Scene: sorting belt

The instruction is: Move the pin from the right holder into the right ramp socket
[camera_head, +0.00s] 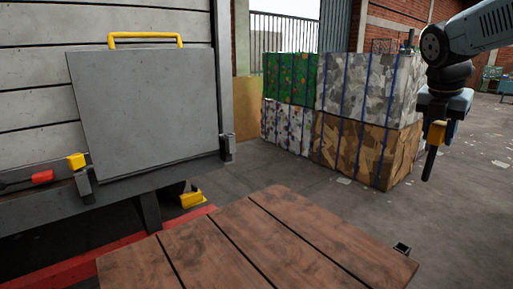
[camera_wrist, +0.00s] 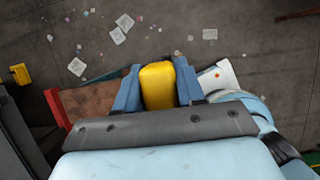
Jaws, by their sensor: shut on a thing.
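My gripper (camera_head: 441,112) is at the upper right of the head view, shut on the pin. The pin (camera_head: 435,134) has a yellow head and a dark shaft that points down, slightly tilted. In the wrist view the pin's yellow head (camera_wrist: 158,86) sits between my two blue fingers; its shaft is hidden. The right holder (camera_head: 402,249) is a small dark bracket at the right edge of the wooden table and looks empty. The right ramp socket (camera_head: 228,148) is a grey bracket by the lower right corner of the raised grey ramp plate (camera_head: 145,100), far left of my gripper.
The wooden table (camera_head: 255,240) fills the lower middle, its top clear. A red-handled lever (camera_head: 42,178) and a yellow block (camera_head: 76,161) are at the left. Strapped bales (camera_head: 365,145) stand behind. Open floor (camera_head: 470,200) lies at the right, with scattered paper scraps.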

